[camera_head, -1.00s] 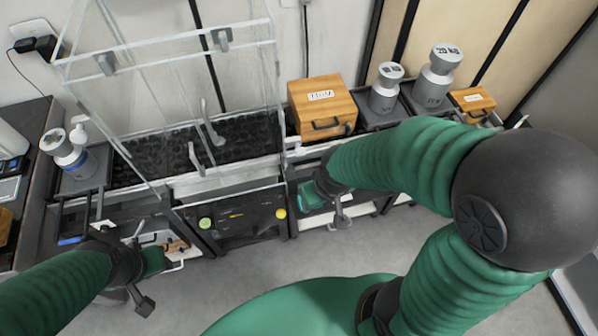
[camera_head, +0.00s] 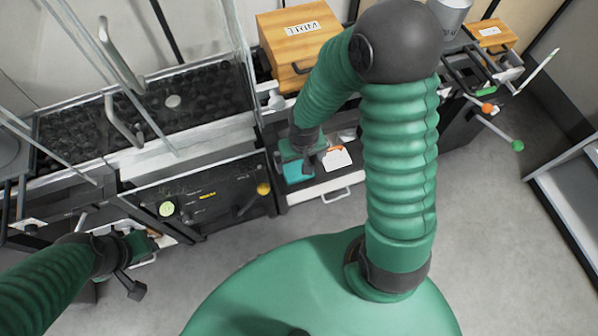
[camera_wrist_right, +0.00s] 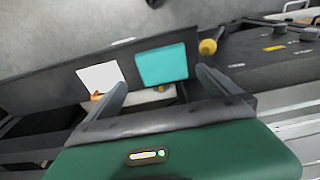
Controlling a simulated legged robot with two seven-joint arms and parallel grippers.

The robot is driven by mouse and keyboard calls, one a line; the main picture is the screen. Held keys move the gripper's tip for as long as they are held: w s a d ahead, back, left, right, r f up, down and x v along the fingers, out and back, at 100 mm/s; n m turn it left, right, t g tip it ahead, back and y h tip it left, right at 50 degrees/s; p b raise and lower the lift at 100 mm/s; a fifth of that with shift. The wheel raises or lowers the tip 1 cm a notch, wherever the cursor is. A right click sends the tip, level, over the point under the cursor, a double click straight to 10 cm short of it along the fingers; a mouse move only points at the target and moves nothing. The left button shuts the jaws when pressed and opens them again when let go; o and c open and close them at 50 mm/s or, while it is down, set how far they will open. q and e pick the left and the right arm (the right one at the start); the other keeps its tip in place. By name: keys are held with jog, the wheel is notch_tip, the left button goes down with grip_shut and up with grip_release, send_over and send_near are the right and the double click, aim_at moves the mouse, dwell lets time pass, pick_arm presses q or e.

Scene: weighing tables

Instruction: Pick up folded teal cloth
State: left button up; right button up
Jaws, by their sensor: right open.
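The folded teal cloth (camera_head: 297,173) lies in an open drawer (camera_head: 329,186) below the wooden box. In the right wrist view the cloth (camera_wrist_right: 162,64) shows ahead of and between my two finger tips. My right gripper (camera_head: 311,163) is over the drawer and hides part of the cloth; its jaws (camera_wrist_right: 159,76) are open with nothing held. Contact with the cloth cannot be told. My left gripper (camera_head: 147,262) is at the lower left by another low compartment; its jaws are unclear.
A white card (camera_head: 336,158) with an orange item lies beside the cloth. A black panel (camera_head: 210,193) with green and yellow knobs stands left of the drawer. The wooden box (camera_head: 300,45) stands above it. Grey floor in front is clear.

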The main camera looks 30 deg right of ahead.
aim_at(298, 169)
jog(key=f+b, duration=0.1)
jog(key=f, duration=0.2)
jog(key=f+b, duration=0.1)
jog(key=shift+w+a+f+b, duration=0.2)
jog(key=shift+a+b, duration=0.1)
jog(key=shift+a, duration=0.1)
jog(key=shift+f, duration=0.1)
jog(key=shift+d, duration=0.2)
jog(key=shift+c, duration=1.1)
pick_arm(q)
jog(key=f, duration=0.3)
jog(key=shift+s+a, duration=0.1)
jog(key=shift+a, duration=0.3)
pick_arm(e)
jog(key=c, duration=1)
jog(key=shift+c, duration=0.2)
